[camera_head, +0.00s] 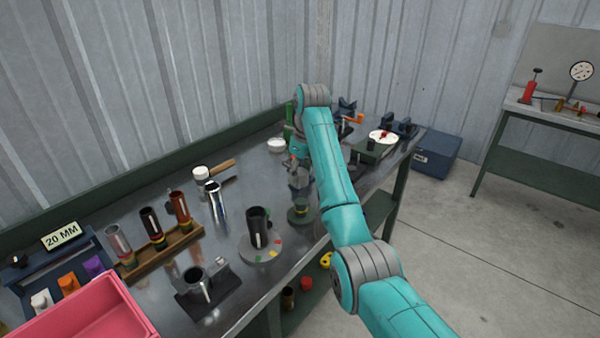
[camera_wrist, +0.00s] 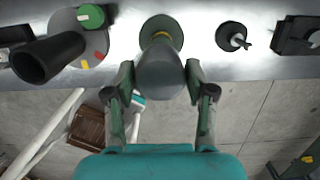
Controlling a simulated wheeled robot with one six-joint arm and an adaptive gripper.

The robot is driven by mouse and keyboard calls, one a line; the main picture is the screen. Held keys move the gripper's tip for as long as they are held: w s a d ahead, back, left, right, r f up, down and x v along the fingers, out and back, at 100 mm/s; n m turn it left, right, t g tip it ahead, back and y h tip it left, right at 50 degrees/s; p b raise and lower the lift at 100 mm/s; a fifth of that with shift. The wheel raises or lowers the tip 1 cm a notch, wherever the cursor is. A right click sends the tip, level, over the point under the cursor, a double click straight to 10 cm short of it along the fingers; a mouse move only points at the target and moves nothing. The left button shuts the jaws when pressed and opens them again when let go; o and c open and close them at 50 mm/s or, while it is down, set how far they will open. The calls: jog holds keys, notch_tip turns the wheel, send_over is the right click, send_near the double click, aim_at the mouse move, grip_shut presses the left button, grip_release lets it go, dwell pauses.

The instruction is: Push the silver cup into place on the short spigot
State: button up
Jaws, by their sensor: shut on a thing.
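The silver cup (camera_wrist: 160,75) is between the two fingers of my gripper (camera_wrist: 162,82) in the wrist view, and the fingers are shut on it. The short spigot (camera_wrist: 161,35) shows just beyond the cup as a yellow band on a round green base. In the head view the cup (camera_head: 299,179) hangs below my wrist, above the green spigot base (camera_head: 300,215). The cup looks roughly in line with the spigot. I cannot tell whether the cup touches the spigot or is partly over it.
A grey disc (camera_head: 261,249) with a black tube stands left of the spigot. A wooden rack (camera_head: 160,250) of tubes, a pink bin (camera_head: 88,315) and a black clamp block (camera_head: 207,290) are further left. The bench's front edge is close to the spigot.

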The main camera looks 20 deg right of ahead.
aim_at(300, 200)
jog(key=shift+f, duration=0.1)
jog(key=shift+s+d+f, duration=0.1)
jog(key=shift+f, duration=3.05)
jog(key=shift+f, duration=0.8)
jog(key=o, duration=1.2)
jog(key=shift+c, duration=0.2)
